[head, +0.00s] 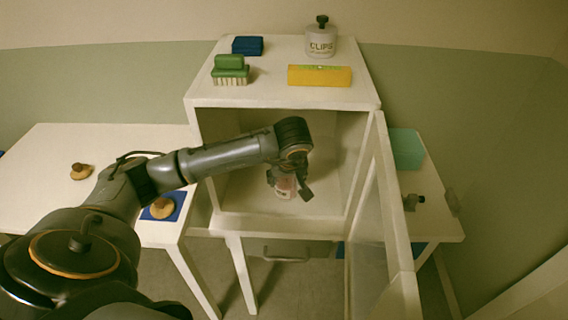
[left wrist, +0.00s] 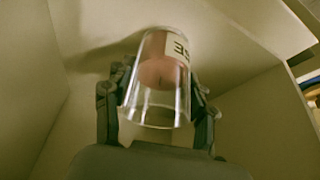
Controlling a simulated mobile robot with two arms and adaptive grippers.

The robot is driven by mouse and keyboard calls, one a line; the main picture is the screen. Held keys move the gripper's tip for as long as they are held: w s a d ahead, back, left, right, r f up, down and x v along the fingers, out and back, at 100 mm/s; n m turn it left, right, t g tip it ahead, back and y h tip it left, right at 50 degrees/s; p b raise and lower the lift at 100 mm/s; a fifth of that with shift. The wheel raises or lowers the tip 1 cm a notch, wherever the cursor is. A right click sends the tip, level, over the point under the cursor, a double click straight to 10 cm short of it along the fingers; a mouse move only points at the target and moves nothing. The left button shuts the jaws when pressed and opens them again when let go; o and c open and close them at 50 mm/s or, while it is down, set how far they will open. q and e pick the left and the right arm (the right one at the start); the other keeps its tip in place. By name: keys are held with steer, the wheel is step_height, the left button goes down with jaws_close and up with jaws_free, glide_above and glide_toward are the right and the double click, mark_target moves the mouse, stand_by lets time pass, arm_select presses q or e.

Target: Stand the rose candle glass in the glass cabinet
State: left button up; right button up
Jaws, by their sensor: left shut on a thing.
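The rose candle glass (head: 285,187) is a clear glass with pink wax and a pale label. It is inside the open glass cabinet (head: 280,105), low and near the front. My left gripper (head: 287,183) is shut on it from above and partly hides it. In the left wrist view the glass (left wrist: 160,85) sits between the two fingers (left wrist: 158,112), and part of its label shows. I cannot tell whether its base touches the cabinet floor. The cabinet's glass door (head: 372,215) stands open to the right. My right gripper is not in view.
On the cabinet top are a green brush (head: 230,70), a blue block (head: 247,46), a yellow box (head: 319,76) and a CLIPS jar (head: 321,42). A table (head: 60,150) with wooden-knobbed lids stands left. A teal box (head: 405,149) stands right, behind the door.

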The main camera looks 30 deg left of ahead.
arm_select(q)
steer(key=shift+w+a, duration=0.65)
steer(key=shift+w, duration=0.1)
steer(key=shift+w+a, duration=0.25)
steer(key=shift+w, duration=0.05)
steer(key=shift+w+a+r+p, duration=0.15)
steer(key=shift+w+a+p, duration=0.4)
steer(key=shift+w+a, duration=0.35)
steer(key=shift+w+f, duration=0.1)
steer(key=shift+f, duration=0.45)
steer(key=shift+f+p, duration=0.3)
steer(key=shift+f, duration=0.15)
steer(key=o, duration=1.4)
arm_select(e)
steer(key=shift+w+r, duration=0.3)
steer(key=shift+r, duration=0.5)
